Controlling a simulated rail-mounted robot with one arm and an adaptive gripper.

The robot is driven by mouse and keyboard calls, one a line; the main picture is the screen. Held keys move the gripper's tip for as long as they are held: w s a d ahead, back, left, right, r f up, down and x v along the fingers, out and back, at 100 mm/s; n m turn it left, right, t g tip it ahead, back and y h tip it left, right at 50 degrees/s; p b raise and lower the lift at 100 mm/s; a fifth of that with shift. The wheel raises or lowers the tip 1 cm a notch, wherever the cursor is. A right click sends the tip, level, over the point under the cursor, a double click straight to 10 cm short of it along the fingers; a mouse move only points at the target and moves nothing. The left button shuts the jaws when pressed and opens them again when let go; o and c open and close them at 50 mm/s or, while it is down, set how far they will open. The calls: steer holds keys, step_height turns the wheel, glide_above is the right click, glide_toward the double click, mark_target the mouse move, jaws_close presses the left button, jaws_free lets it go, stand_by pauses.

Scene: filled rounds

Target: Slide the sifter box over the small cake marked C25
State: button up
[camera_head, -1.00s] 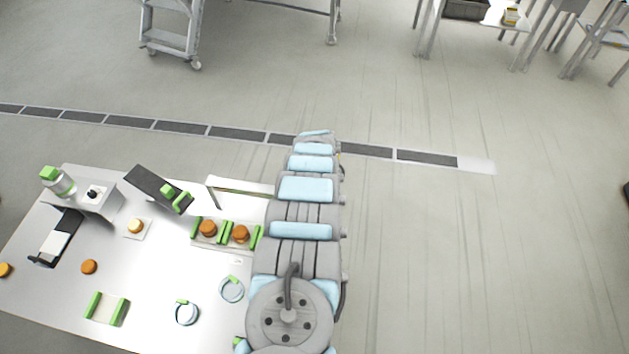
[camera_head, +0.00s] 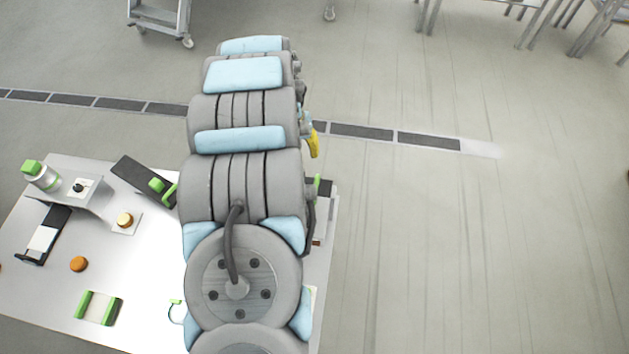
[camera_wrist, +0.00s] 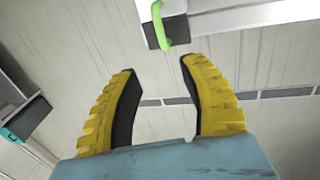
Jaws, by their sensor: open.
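My gripper (camera_wrist: 158,65) is open and empty in the wrist view; in the head view only a yellow finger shows past my arm. A dark box with a green handle (camera_wrist: 165,25) is beyond the fingertips, apart from them; I cannot tell if it is the sifter box. In the head view a tilted dark box with a green handle (camera_head: 142,180) is left of my arm. One small round cake (camera_head: 125,219) sits on a white square, and another cake (camera_head: 79,264) lies on the table. No C25 mark is readable. My arm hides the table's middle.
The white table (camera_head: 150,265) also holds a bottle with a green cap (camera_head: 40,175), a black holder with a white panel (camera_head: 44,238) and a green-sided holder (camera_head: 98,308). A pale ring (camera_head: 177,312) is partly behind my arm. Open floor lies to the right.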

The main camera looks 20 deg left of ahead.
steer(key=b, duration=0.3)
glide_toward(315, 184)
steer(key=r, duration=0.1)
steer(key=shift+w+d+f+p, duration=0.1)
steer(key=shift+d+f+p, duration=0.2)
steer(key=shift+f, duration=1.4)
steer(key=shift+w+d+f+p, duration=0.1)
steer(key=shift+d+f+p, duration=0.25)
steer(key=shift+f, duration=1.4)
steer(key=shift+w+d+f+p, duration=0.1)
steer(key=shift+d+f+p, duration=0.2)
steer(key=shift+f, duration=1.4)
jaws_close()
steer(key=shift+f, duration=0.1)
